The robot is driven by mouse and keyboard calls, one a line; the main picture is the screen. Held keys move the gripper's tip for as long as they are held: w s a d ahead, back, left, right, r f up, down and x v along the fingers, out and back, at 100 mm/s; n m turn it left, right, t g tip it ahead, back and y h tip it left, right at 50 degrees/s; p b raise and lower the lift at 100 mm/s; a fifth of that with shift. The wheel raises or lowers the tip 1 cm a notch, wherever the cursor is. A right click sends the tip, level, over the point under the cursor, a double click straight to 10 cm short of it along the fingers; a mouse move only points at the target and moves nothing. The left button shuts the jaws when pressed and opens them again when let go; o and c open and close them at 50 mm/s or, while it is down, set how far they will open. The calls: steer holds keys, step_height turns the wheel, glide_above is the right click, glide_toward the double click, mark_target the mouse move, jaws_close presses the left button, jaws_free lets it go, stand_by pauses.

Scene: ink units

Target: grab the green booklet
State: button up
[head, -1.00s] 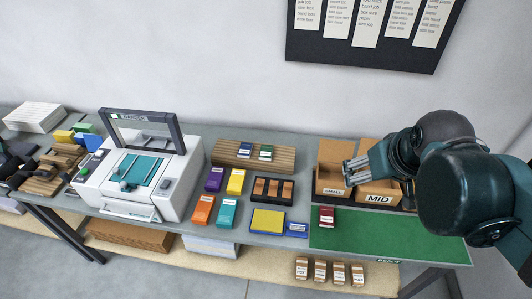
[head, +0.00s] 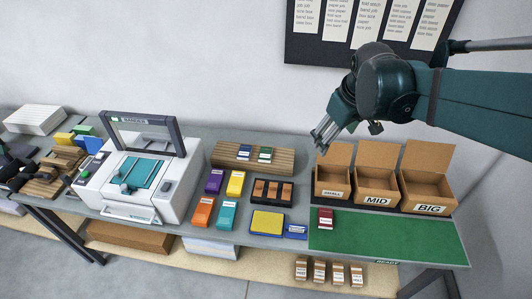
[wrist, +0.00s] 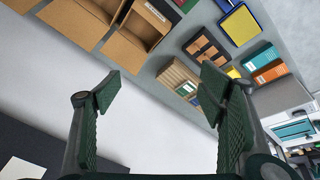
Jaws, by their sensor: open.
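The green booklet (head: 265,154) is small with a white label and lies on a slatted wooden rack (head: 222,158) at the back of the table. A blue booklet (head: 244,152) lies just left of it. In the wrist view the green booklet (wrist: 187,88) is small, between my two fingers and far beyond them. My gripper (head: 324,135) is open and empty, in the air above the table's back edge, above and right of the rack. It also shows in the wrist view (wrist: 160,92) with its fingers wide apart.
Open cardboard boxes marked SMALL (head: 333,182), MID (head: 376,190) and BIG (head: 428,192) stand right of the rack. A green mat (head: 390,235) with a dark red block (head: 325,217) lies in front. A white machine (head: 180,190) stands left. Coloured blocks lie before the rack.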

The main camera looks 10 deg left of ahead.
steer(key=w+a+f+n+g, duration=0.1)
steer(key=w+a+f+n, duration=0.2)
steer(key=w+a, duration=0.35)
steer(key=n+g+p, duration=0.2)
steer(key=n+g, duration=0.1)
steer(key=n, duration=0.4)
glide_toward(266, 153)
steer(key=shift+s+a+f+h, duration=0.1)
steer(key=shift+s+a+h, duration=0.05)
steer(key=shift+a+h, duration=0.15)
steer(key=shift+a+f, duration=0.15)
steer(key=shift+f, duration=0.1)
steer(key=shift+f, duration=1.25)
steer(key=shift+f, duration=0.1)
steer(key=shift+f+p, duration=0.4)
steer(key=shift+f, duration=2.1)
